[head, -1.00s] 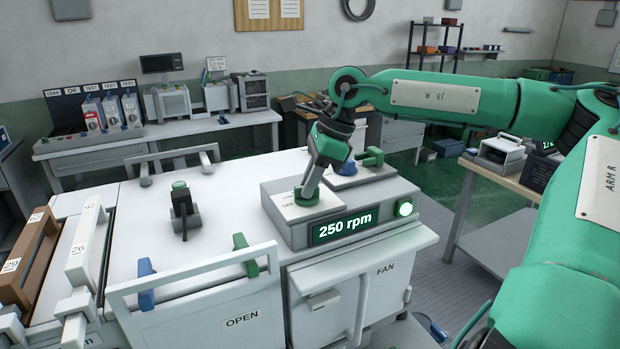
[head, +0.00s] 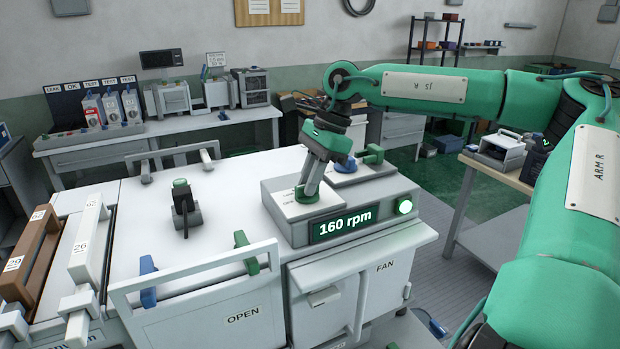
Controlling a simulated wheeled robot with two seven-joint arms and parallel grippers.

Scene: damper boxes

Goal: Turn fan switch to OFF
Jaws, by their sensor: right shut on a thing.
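The fan control box (head: 282,226) sits on the right part of the white bench top. Its display (head: 343,224) reads 160 rpm, and a round lamp (head: 404,206) beside it glows pale green. My right gripper (head: 307,194) reaches down onto the green knob (head: 307,198) on the left plate of the box. It is shut on this knob, and its fingers hide much of it. A blue knob (head: 346,164) and a green lever (head: 372,155) stand on the box behind the gripper. My left gripper does not show.
A white frame marked OPEN (head: 243,316) with blue and green clips stands at the bench front. A black clamp (head: 184,212) stands mid-bench. Brown (head: 30,262) and white (head: 88,250) handled boxes are at left. The bench top around the clamp is clear.

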